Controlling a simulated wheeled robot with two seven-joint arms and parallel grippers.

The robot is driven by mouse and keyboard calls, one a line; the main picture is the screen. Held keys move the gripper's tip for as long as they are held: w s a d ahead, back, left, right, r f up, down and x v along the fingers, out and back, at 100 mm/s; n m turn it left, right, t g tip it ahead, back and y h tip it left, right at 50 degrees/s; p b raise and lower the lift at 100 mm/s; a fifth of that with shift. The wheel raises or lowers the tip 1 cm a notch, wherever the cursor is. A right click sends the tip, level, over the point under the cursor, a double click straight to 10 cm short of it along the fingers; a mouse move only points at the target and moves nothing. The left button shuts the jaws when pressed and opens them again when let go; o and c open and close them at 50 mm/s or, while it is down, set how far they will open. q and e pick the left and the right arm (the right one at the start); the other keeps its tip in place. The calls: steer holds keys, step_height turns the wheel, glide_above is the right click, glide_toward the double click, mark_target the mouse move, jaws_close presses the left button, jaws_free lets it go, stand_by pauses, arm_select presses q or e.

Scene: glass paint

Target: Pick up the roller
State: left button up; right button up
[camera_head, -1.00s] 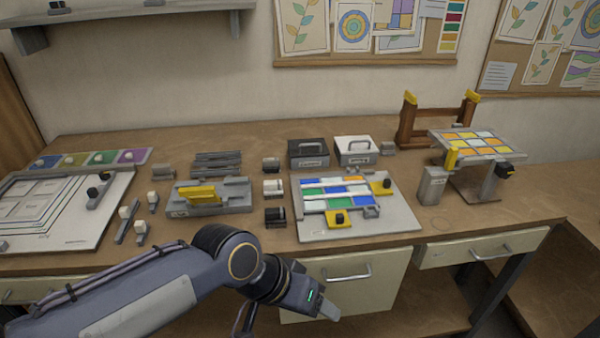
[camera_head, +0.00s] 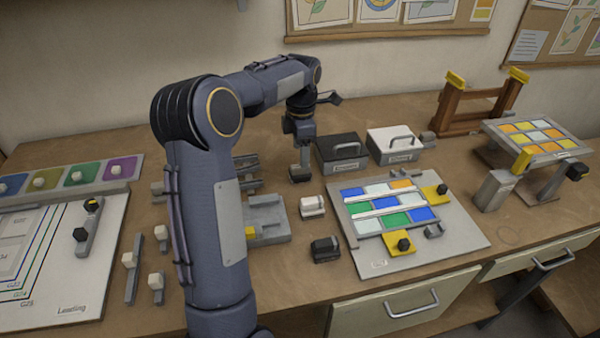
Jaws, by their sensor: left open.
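Three small roller-like pieces stand in a column at mid table: a grey one (camera_head: 299,174) at the back, a white one (camera_head: 312,206) in the middle and a black one (camera_head: 325,249) in front. I cannot tell for certain which is the roller. My left gripper (camera_head: 301,158) points down directly over the grey piece, with its jaws open. Its fingertips are small and partly merge with the piece, so I cannot tell whether they are around it or just above it. My right gripper is out of view.
A black box (camera_head: 340,150) and a white box (camera_head: 395,145) with handles stand right of the gripper. A board with coloured glass (camera_head: 455,243) lies to the right. A grey holder (camera_head: 272,220) is partly hidden by my arm. A raised glass panel stands far right.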

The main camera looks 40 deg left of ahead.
arm_select(q)
step_height(320, 180, down, 6)
steer(key=shift+f+p, duration=0.1)
steer(key=shift+p, duration=0.25)
steer(key=c, duration=1.2)
steer(key=shift+o, duration=0.2)
steer(key=shift+r, duration=0.2)
steer(key=shift+r, duration=0.3)
step_height(320, 180, up, 2)
steer(key=shift+r, duration=0.1)
steer(key=s+d+r+b, duration=0.2)
steer(key=s+d+r, duration=0.5)
steer(key=d+r, duration=0.3)
steer(key=shift+s+d, duration=0.25)
steer(key=shift+d, duration=0.7)
